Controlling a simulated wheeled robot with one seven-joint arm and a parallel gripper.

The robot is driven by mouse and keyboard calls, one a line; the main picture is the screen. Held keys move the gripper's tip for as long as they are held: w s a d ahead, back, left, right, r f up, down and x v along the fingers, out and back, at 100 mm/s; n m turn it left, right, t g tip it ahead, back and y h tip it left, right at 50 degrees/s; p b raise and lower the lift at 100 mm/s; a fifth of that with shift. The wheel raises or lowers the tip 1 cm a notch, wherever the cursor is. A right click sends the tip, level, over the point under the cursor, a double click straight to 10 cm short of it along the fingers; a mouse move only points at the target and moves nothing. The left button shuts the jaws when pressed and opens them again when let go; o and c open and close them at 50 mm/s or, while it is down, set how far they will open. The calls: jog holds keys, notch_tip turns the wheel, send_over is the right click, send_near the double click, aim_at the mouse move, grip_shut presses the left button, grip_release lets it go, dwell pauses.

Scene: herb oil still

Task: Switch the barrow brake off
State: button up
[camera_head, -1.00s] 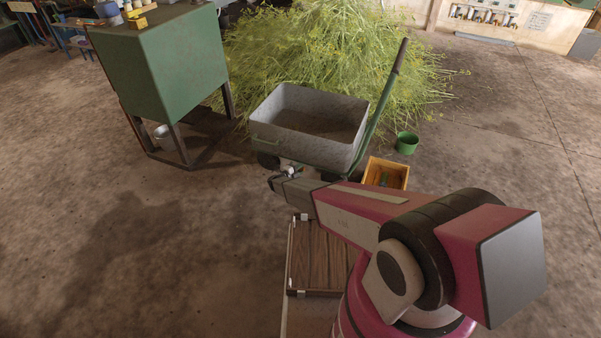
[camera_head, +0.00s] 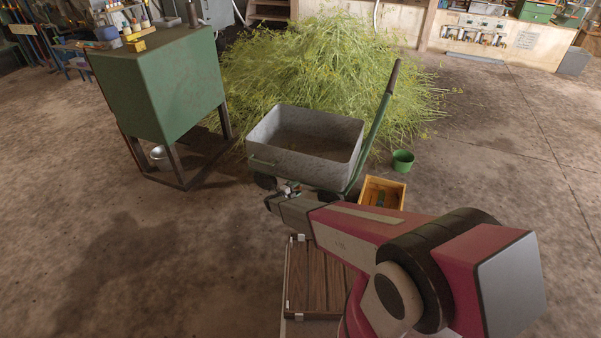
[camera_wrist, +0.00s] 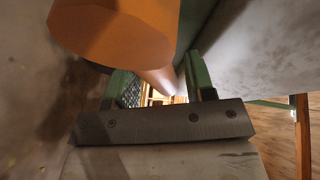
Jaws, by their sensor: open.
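The barrow (camera_head: 308,165) has a grey metal tray on a green frame, with a long green handle (camera_head: 378,120) rising at its right. My gripper (camera_head: 285,190) is at the near lower side of the barrow, small and partly hidden in the head view. In the wrist view my gripper (camera_wrist: 163,82) is open. An orange rod with a large round end (camera_wrist: 120,36), seemingly the brake lever, runs from the upper left toward the gap between the fingers. I cannot tell whether the fingers touch it. The brake's setting cannot be read.
A green cabinet on legs (camera_head: 160,85) stands left of the barrow. A heap of cut herbs (camera_head: 325,60) lies behind it. A green bucket (camera_head: 402,161) and a yellow-orange crate (camera_head: 381,193) stand at its right. The floor at the left is clear.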

jog(key=f+m, duration=0.1)
jog(key=m+y, duration=0.1)
jog(key=f+m+g, duration=0.1)
jog(key=shift+d+f+y, duration=0.25)
jog(key=shift+f+y, duration=0.1)
jog(key=shift+y, duration=0.05)
jog(key=v, duration=1.1)
jog(key=w+d+r+n+t+y, duration=0.25)
jog(key=r+n+y, duration=0.25)
jog(key=r, duration=0.4)
jog(key=w+d+r+n+t+y, duration=0.1)
jog(key=w+r+n+y, duration=0.3)
jog(key=r, duration=0.5)
jog(key=s+d+r+n+g+y, duration=0.5)
jog(key=s+d+r+n, duration=0.2)
jog(key=r+n, duration=0.4)
jog(key=shift+s+d+y, duration=0.2)
jog(key=shift+s+y, duration=0.2)
jog(key=shift+s, duration=0.4)
jog(key=shift+g, duration=0.25)
